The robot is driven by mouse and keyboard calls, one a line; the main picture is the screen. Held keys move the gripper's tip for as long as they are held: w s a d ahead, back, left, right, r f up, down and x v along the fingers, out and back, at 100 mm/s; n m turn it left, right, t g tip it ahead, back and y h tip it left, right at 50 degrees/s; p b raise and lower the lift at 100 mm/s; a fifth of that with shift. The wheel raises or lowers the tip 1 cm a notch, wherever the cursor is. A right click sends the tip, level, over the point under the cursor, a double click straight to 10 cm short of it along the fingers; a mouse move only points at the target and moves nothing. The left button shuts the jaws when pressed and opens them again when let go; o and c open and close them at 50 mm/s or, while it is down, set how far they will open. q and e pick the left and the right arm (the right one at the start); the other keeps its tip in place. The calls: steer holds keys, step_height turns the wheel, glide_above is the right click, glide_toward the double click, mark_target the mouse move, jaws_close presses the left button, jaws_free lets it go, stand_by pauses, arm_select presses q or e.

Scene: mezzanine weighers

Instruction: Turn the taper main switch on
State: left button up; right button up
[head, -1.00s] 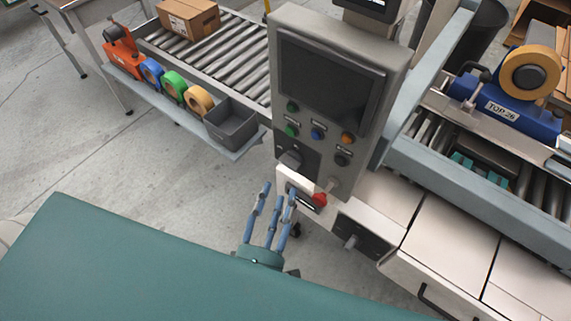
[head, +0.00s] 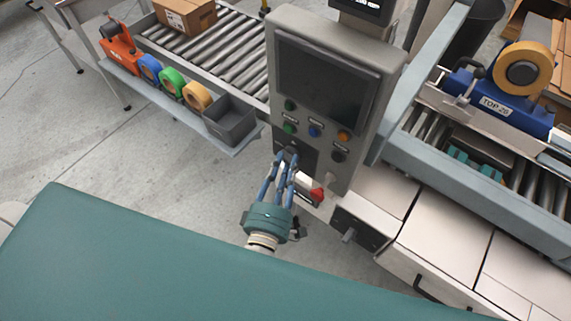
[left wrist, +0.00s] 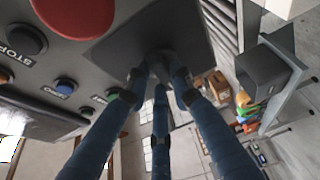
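The grey control panel (head: 325,110) stands upright on the machine, with a dark screen and several round buttons. On its lower left is a dark plate (left wrist: 152,35) with a grey switch knob (left wrist: 160,57), which my fingers mostly cover in the head view. My left gripper (head: 287,160) points up at this plate. In the left wrist view its blue fingertips (left wrist: 157,88) come up around the knob from several sides. I cannot tell whether they press on it. My right gripper is not in view.
A blue tape head (head: 505,100) stands at the right. A roller conveyor (head: 235,55) with a cardboard box (head: 185,15), tape rolls and a grey bin (head: 230,122) lies at the left.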

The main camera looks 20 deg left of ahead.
arm_select(q)
jaws_close()
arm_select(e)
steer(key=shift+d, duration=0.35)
